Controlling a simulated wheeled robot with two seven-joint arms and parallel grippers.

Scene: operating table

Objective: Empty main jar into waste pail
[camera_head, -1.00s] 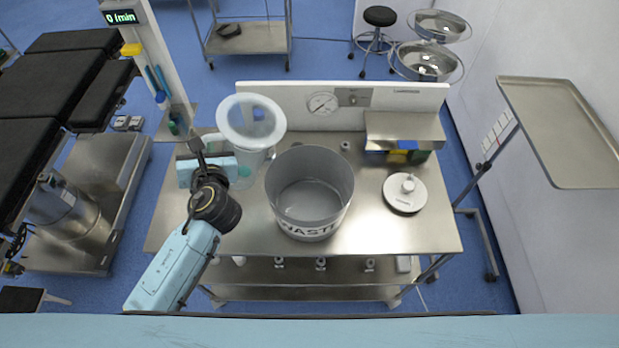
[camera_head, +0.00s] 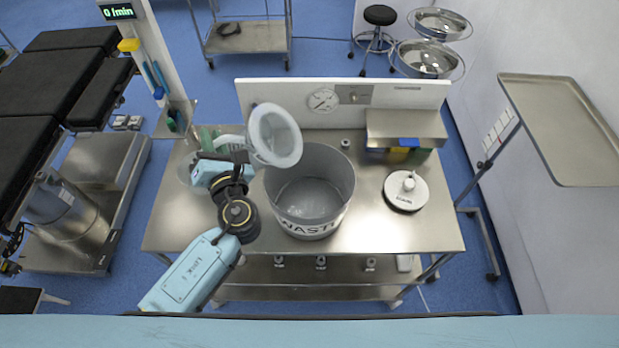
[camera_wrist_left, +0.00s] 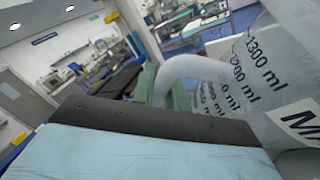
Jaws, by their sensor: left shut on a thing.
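The main jar (camera_head: 274,137) is a clear jar with a white rim. It is tilted to the right, its mouth over the left back rim of the waste pail (camera_head: 345,180). The pail is grey, stands upright on the steel table and shows the word "WASTE"; no contents can be made out in it. My left gripper (camera_head: 222,152) is shut on the jar's handle, left of the pail. In the left wrist view the white handle (camera_wrist_left: 190,68) lies between green finger pads, beside the jar's wall (camera_wrist_left: 265,65) with its ml marks. My right gripper is not in view.
A round white lid (camera_head: 406,188) lies on the steel table (camera_head: 390,235) right of the pail. A raised shelf with coloured blocks (camera_head: 405,155) stands at the back right. A pole with a display stands at the left. The table's front right is clear.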

